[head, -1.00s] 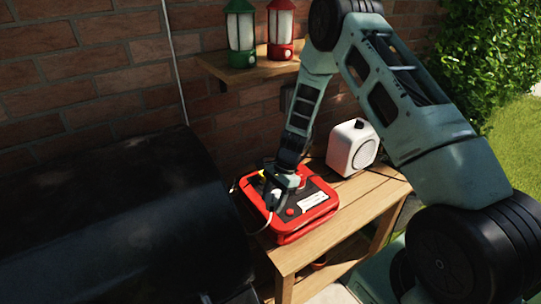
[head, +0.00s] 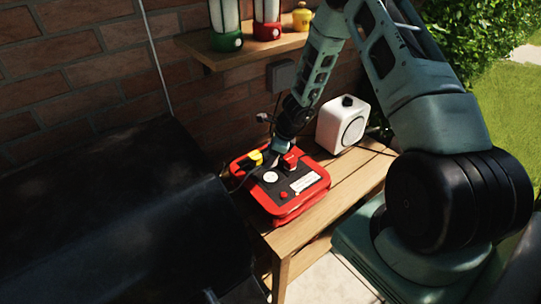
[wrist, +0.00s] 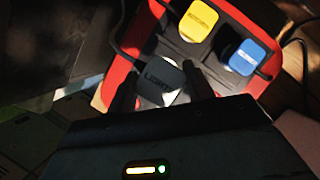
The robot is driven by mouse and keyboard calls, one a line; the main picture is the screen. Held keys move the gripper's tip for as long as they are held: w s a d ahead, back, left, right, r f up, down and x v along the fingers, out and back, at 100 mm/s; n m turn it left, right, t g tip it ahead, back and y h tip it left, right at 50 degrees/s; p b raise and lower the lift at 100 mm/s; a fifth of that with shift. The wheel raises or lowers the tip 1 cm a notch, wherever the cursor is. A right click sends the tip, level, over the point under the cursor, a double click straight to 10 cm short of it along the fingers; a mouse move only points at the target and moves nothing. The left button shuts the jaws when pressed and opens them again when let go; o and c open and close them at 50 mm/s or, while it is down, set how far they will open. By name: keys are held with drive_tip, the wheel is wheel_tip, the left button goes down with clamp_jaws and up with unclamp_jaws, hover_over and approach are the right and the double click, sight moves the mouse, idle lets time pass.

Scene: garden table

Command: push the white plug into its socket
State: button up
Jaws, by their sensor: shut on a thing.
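My gripper (wrist: 160,90) is shut on a plug (wrist: 163,76) marked "LIGHTS", one dark finger on each side of it. A cable runs up from the plug. In the head view my gripper (head: 272,156) reaches down over the red box (head: 318,186). A round white patch (head: 271,177) shows on the box's dark top; I cannot tell whether it is plug or socket.
A yellow plug (wrist: 198,20) and a blue plug (wrist: 243,58) stand on the box. A red button (head: 284,195) is near its front. A dark covered bulk (head: 140,230) borders the wooden table (head: 345,205) at left.

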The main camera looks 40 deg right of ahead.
drive_tip(key=b, duration=0.5)
hover_over(267, 177)
drive_tip(key=d, duration=0.1)
drive_tip(key=shift+s+f, duration=0.2)
drive_tip(key=shift+f, duration=1.2)
drive_tip(key=shift+s+f, duration=0.2)
drive_tip(key=shift+f, duration=1.2)
drive_tip(key=shift+f+b, duration=0.65)
drive_tip(key=shift+b, duration=0.1)
drive_tip(key=o, duration=1)
drive_tip(key=shift+r, duration=0.1)
drive_tip(key=shift+d, duration=0.1)
drive_tip(key=v, duration=1.7)
drive_tip(key=shift+s+r+p, duration=0.15)
drive_tip(key=shift+s+p, duration=0.05)
drive_tip(key=shift+p, duration=0.15)
drive_tip(key=shift+d, duration=0.1)
